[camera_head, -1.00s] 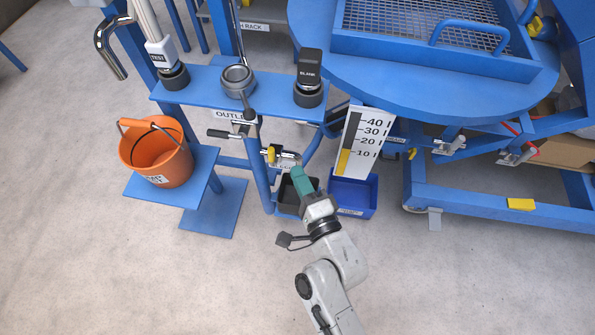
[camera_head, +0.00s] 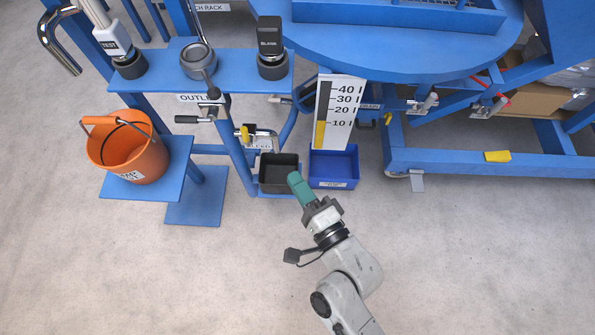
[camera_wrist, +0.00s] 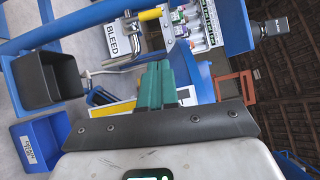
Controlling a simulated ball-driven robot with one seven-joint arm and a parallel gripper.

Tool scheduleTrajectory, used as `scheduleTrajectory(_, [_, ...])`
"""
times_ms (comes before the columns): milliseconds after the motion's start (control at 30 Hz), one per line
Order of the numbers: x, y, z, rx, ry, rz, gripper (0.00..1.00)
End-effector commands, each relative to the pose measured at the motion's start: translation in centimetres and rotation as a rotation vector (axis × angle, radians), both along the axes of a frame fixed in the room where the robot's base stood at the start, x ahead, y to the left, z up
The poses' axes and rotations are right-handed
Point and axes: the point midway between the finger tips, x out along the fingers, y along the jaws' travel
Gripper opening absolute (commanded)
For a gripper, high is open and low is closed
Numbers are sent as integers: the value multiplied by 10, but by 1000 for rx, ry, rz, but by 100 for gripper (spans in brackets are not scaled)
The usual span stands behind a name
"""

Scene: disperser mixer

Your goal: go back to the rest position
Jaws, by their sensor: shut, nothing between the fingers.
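My gripper (camera_head: 296,178) is shut and empty, its green fingers together. In the head view it hangs in front of the black bin (camera_head: 279,174) and the blue bin (camera_head: 334,168), and its fingertips show beside the black bin's right edge. The wrist view shows the closed green fingers (camera_wrist: 156,80) at the centre, pointing toward the bleed valve with the yellow handle (camera_wrist: 150,14). The black bin (camera_wrist: 45,80) and the blue bin (camera_wrist: 40,142) are at the left of that view. I cannot tell exactly how far the fingers are from the bins.
An orange bucket (camera_head: 128,146) stands on a blue shelf at the left. The outlet stand with its valves (camera_head: 210,114) is behind my gripper. A scale board (camera_head: 338,112) and a blue machine frame (camera_head: 440,158) are at the right. The floor in front is clear.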

Motion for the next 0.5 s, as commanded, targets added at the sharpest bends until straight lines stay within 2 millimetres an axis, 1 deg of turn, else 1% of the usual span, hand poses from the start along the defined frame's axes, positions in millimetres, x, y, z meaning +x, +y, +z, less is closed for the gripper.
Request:
scheduleTrajectory(333, [1, -1, -1, -13, 1, 1, 0])
scheduleTrajectory(433, [3, -8, -6, -105, 11, 8, 0])
scheduleTrajectory(500, [4, -17, -13, -222, 25, 22, 0])
